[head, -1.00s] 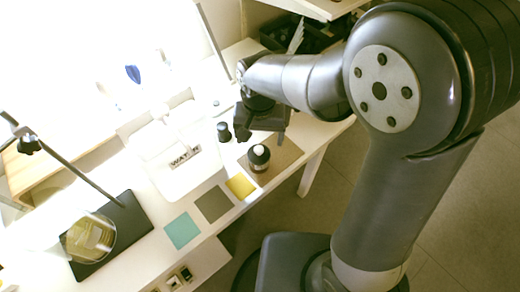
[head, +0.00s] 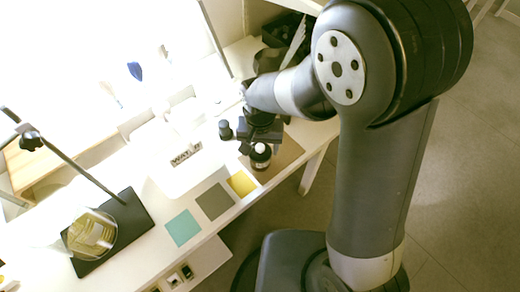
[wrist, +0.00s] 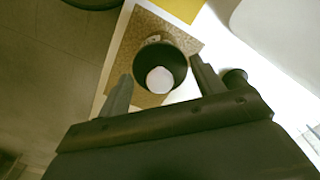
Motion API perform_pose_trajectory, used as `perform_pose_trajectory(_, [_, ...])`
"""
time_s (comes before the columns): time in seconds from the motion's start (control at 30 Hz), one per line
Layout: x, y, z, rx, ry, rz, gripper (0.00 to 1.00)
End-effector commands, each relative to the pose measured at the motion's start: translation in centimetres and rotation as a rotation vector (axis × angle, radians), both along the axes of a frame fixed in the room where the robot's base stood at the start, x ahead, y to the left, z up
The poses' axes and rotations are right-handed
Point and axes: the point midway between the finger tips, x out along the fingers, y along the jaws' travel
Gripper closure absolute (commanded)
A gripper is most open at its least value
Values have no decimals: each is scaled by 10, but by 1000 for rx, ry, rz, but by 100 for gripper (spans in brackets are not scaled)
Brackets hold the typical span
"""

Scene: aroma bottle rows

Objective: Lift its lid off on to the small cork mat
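A dark round bottle (head: 261,157) stands on a brown, speckled, cork-like mat (head: 287,153). In the wrist view the bottle (wrist: 149,56) shows from above as a dark round shape with a pale disc (wrist: 160,80); I cannot tell whether that disc is part of its lid. The mat (wrist: 184,40) shows around it. My gripper (head: 257,139) is close above the bottle. In the wrist view my gripper (wrist: 160,75) is open, one finger on each side of the bottle, with nothing held. The gripper partly hides the bottle in the head view.
A small black bottle (head: 226,130) stands left of my gripper. Yellow (head: 242,183), grey-brown (head: 214,201) and teal (head: 183,227) squares lie along the table's front edge. A white tray (head: 175,179) with a "WATER" label is behind them. A black stand holds a glass vessel (head: 91,236).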

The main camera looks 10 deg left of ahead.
Motion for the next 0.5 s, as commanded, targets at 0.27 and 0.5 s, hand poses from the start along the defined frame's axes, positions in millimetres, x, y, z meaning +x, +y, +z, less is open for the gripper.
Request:
perform_pose_trajectory(0.27, [0, 0, 0, 0, 0, 0, 59])
perform_pose_trajectory(0.5, [0, 0, 0, 0, 0, 0, 64])
